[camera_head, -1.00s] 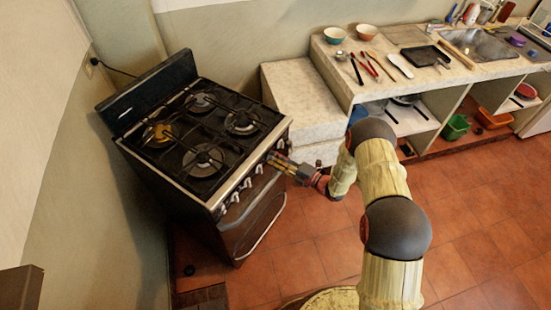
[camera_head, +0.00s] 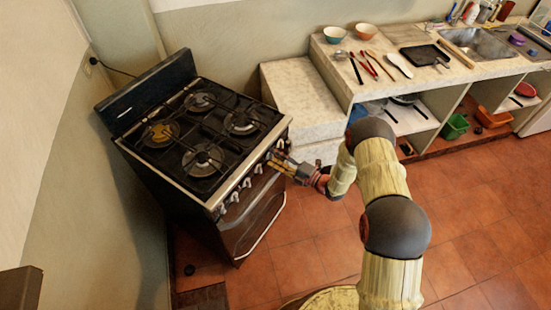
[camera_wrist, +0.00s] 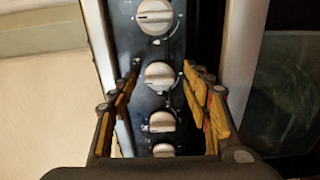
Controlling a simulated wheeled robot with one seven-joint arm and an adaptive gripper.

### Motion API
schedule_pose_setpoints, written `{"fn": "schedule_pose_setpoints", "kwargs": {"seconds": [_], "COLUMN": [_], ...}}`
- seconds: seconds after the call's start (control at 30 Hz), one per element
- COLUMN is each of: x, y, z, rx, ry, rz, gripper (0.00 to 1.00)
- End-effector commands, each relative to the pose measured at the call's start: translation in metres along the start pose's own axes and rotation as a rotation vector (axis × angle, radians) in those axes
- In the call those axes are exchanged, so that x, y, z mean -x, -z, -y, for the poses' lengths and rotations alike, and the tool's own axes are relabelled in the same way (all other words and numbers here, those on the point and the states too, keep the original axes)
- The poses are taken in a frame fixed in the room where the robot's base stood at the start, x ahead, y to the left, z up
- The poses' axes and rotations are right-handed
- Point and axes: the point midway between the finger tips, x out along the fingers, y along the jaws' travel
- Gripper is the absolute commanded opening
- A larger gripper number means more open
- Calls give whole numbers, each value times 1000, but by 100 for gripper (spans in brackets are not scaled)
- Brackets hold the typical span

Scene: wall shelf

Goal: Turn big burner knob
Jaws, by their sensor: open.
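The stove (camera_head: 200,140) stands at left with several knobs along its front panel. In the wrist view the knobs form a column: a top knob (camera_wrist: 155,16), a second knob (camera_wrist: 160,75), a third knob (camera_wrist: 162,122) and a partly hidden one (camera_wrist: 163,150) below. I cannot tell which one serves the big burner. My gripper (camera_head: 275,161) is at the panel's right part. In the wrist view my gripper (camera_wrist: 165,80) is open, with its yellow-padded fingers on either side of the second knob. Nothing is held, and I cannot tell whether the fingers touch the knob.
The stove's oven handle (camera_head: 262,228) sticks out below the panel. A pale stepped counter (camera_head: 300,100) stands right of the stove, with utensils and bowls on its higher part. The tiled floor (camera_head: 310,245) in front of the stove is clear.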

Motion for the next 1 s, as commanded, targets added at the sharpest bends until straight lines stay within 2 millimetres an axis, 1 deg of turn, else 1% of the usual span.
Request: {"fn": "schedule_pose_setpoints", "kwargs": {"seconds": [0.17,0.27,0.37,0.6,0.7,0.83,1.0], "x": [2,10,25,74,92,109,119], "y": [0,-1,-1,-2,-1,-1,-1], "z": [0,0,0,0,0,0,0], "rx": [0,-1,-2,-1,-2,-1,0], "ry": [0,1,1,1,0,0,0], "rz": [0,1,3,4,4,3,1], "gripper": [48,48,48,48,48,48,48]}}
